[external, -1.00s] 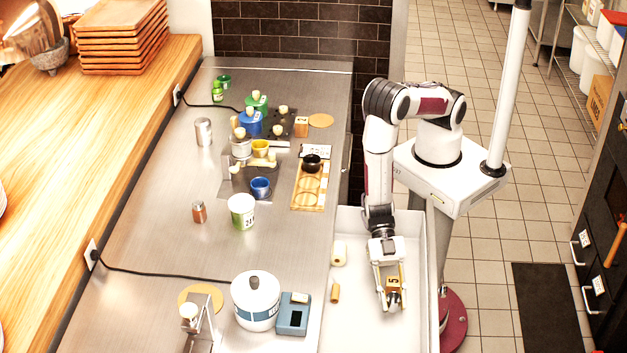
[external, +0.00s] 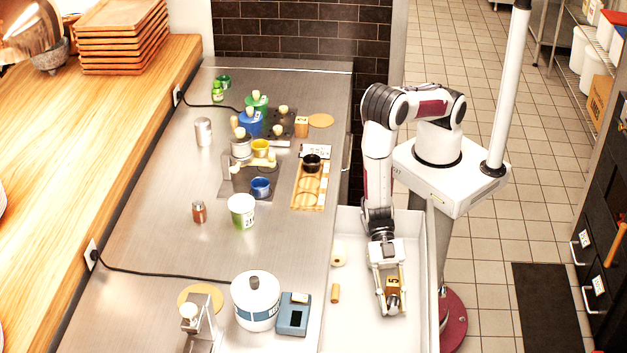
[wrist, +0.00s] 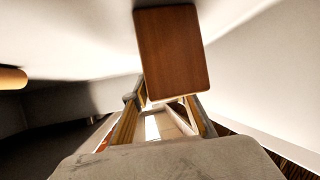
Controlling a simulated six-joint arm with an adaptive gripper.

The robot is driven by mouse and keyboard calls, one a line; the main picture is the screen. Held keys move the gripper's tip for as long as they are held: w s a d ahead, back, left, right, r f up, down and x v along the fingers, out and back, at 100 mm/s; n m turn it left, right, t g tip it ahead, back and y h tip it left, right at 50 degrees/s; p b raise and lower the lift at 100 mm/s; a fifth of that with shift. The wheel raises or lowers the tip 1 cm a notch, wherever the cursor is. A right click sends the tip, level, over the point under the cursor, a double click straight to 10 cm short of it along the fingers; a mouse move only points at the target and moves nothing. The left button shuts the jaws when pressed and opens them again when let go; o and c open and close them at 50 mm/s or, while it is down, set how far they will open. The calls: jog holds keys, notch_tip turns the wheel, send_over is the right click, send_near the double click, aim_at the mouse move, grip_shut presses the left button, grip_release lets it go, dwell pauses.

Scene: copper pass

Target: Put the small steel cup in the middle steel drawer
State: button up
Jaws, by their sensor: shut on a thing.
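A plain steel cylinder (external: 203,132), perhaps the steel cup, stands upright on the far left of the counter. It is well away from my gripper. A pulled-out drawer (external: 360,330), pale inside, is at the counter's right side; I cannot tell if it is the middle one. In the wrist view the block (wrist: 172,52) shows as a brown face beyond the fingers (wrist: 165,118). No cup shows between the fingers.
A cream piece (external: 339,254) and a small tan cylinder (external: 335,292) lie at the drawer's left side. A white canister (external: 256,302) and blue-grey device (external: 292,313) stand near the counter edge. A copper cup (external: 199,212) and green-white tub (external: 242,211) stand farther back.

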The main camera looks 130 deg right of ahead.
jog(key=o, duration=1)
jog(key=shift+r, duration=0.15)
jog(key=shift+r, duration=0.4)
jog(key=v, duration=1.2)
